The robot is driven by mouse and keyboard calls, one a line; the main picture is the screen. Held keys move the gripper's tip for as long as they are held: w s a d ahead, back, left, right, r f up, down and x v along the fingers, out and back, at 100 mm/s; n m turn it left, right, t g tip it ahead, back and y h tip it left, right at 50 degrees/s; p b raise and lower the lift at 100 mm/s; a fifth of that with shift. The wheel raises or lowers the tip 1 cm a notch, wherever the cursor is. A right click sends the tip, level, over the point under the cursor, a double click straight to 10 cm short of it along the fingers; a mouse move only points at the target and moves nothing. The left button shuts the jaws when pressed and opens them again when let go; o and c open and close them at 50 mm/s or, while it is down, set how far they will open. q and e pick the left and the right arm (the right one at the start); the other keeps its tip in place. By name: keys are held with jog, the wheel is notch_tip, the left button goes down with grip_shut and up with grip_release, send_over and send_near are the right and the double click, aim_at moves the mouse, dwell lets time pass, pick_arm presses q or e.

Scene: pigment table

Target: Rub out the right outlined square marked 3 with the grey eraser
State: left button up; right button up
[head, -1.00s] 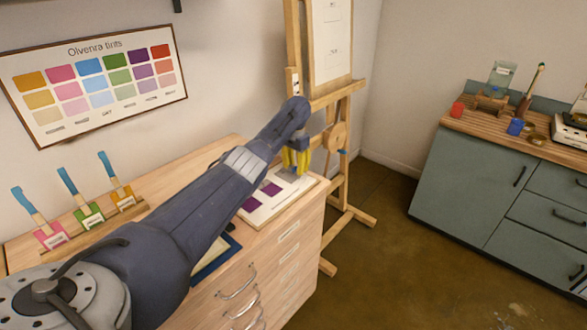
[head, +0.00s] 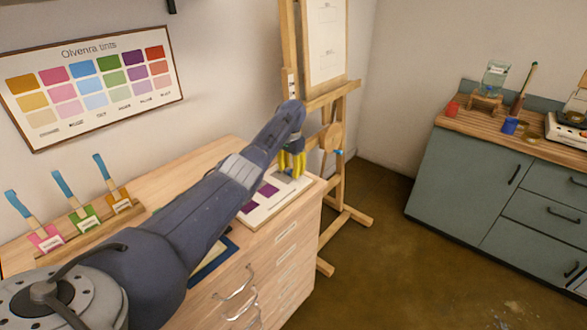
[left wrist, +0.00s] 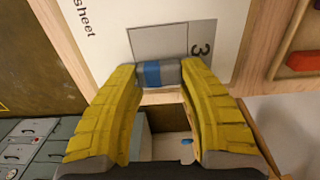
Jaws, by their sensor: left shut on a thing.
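My left gripper (head: 291,165), with yellow fingers, is over the far right end of the white practice sheet (head: 251,222). In the left wrist view its fingers (left wrist: 157,77) are shut on the grey eraser (left wrist: 173,72), which has a blue band. The eraser is across the lower edge of a grey square (left wrist: 165,42) with a dark outline, and the numeral 3 beside it. Whether the eraser touches the sheet I cannot tell. Two purple squares (head: 268,190) show on the sheet in the head view. My right gripper is not in view.
The sheet is on a wooden drawer cabinet (head: 290,240). A wooden easel (head: 338,190) stands just beyond its right end. A rack with several blue-handled brushes (head: 65,187) is at the back left. A grey-green counter (head: 470,190) stands apart at right.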

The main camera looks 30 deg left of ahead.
aim_at(289, 170)
pick_arm(q)
jog(key=shift+s+a, duration=0.15)
jog(key=shift+s, duration=0.3)
jog(key=shift+r, duration=0.1)
jog(key=shift+r, duration=3.45)
